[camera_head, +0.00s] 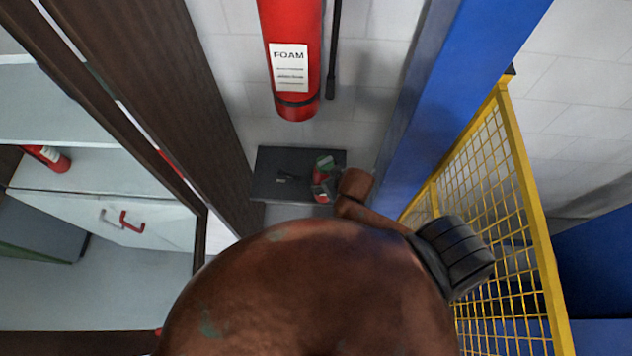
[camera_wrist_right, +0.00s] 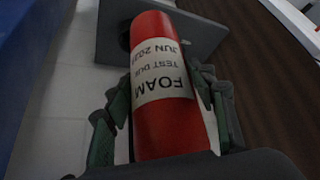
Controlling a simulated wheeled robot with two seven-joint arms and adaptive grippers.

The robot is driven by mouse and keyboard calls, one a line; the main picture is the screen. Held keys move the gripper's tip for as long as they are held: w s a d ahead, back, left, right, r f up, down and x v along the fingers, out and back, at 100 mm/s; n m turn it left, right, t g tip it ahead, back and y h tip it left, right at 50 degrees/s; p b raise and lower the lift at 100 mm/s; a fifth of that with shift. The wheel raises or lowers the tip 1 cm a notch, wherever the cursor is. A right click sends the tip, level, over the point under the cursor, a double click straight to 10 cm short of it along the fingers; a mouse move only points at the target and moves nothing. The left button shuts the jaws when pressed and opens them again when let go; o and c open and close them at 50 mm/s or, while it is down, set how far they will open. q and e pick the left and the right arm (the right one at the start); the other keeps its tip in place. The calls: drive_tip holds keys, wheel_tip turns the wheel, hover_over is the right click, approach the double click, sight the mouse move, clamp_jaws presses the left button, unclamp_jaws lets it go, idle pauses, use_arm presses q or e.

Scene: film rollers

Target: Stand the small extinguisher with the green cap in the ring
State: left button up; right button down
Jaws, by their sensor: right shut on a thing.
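In the right wrist view a small red extinguisher (camera_wrist_right: 170,130) with a white FOAM label lies between the green-padded fingers of my right gripper (camera_wrist_right: 165,88), which is shut on it. Its far end is over a dark grey platform (camera_wrist_right: 108,48). In the head view the platform (camera_head: 265,160) is at the middle, with my right gripper (camera_head: 322,180) and a bit of red at its right side. Whether the extinguisher touches the platform I cannot tell. I cannot make out a green cap or the ring. My left gripper is not in view.
A large red FOAM extinguisher (camera_head: 290,50) is at the wall above the platform. A yellow mesh guard (camera_head: 490,165) and blue post (camera_head: 440,90) stand on the right. A dark brown post (camera_head: 165,90) and white shelves with another red extinguisher (camera_head: 48,158) are on the left.

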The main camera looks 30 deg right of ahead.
use_arm(q)
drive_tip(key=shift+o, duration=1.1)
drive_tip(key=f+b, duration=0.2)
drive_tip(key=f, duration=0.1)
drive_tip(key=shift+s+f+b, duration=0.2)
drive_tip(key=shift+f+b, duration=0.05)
drive_tip(key=shift+b, duration=0.15)
use_arm(e)
drive_tip(key=w+d+f+n+g+y+b, duration=0.1)
drive_tip(key=w+d+f+n+y, duration=0.2)
drive_tip(key=w, duration=0.4)
drive_tip(key=w+d+f+n+b, duration=0.1)
drive_tip(key=w+d+f+n, duration=0.3)
drive_tip(key=w+f, duration=0.2)
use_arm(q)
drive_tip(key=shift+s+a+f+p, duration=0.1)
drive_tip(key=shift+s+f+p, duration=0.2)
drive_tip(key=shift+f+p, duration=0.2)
use_arm(e)
wheel_tip(320, 180, down, 9)
drive_tip(key=shift+w+f, duration=0.15)
drive_tip(key=shift+f, duration=0.15)
drive_tip(key=c, duration=0.9)
unclamp_jaws()
drive_tip(key=shift+f, duration=0.15)
drive_tip(key=shift+o, duration=0.2)
